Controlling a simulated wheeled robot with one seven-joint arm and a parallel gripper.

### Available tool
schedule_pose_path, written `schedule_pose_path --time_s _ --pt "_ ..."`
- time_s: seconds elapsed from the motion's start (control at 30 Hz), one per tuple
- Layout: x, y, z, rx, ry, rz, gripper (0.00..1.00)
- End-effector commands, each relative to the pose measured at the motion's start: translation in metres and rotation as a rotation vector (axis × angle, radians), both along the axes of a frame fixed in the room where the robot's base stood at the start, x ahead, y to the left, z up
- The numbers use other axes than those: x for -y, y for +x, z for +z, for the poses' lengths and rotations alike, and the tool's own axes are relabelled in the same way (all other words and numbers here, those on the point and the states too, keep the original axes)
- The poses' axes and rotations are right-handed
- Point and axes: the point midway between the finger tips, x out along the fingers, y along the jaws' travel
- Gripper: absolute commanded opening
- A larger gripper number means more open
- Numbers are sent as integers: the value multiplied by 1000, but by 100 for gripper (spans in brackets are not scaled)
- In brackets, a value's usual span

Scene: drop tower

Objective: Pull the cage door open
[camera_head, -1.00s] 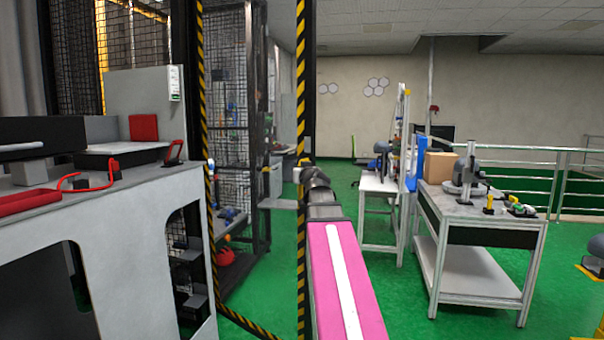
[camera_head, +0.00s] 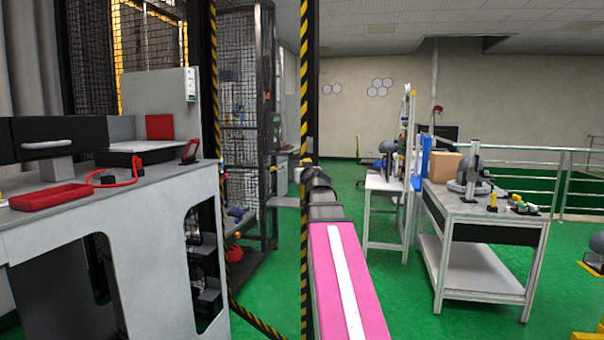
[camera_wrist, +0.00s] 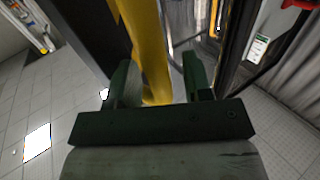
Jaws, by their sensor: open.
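The cage door is a see-through panel edged in black and yellow stripes. Its right striped edge (camera_head: 304,100) stands upright in the middle of the head view, and its left edge is by the workbench. My gripper is at the right edge at mid-height, at the far end of my pink arm; its fingers cannot be made out there. In the wrist view my gripper (camera_wrist: 160,82) is open, with a dark finger on each side of a yellow upright bar (camera_wrist: 146,45). The bar is nearer the left finger; contact cannot be told.
A grey workbench (camera_head: 110,215) with a red tray (camera_head: 50,197) stands close on the left. A white-framed table (camera_head: 485,210) with equipment stands at right, with railings (camera_head: 560,165) behind. Green floor (camera_head: 385,295) is clear between my arm and that table.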

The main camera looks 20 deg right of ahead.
Motion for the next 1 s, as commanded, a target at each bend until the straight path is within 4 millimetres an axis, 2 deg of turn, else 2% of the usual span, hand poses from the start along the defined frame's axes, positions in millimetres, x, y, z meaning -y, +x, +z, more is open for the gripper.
schedule_pose_path --time_s 0.27,0.47,1.0 --pt "0 -1 0 0 1 -1 45" --pt "-1 -13 -1 0 1 -1 45" --pt "-7 -102 -1 1 1 -2 45"
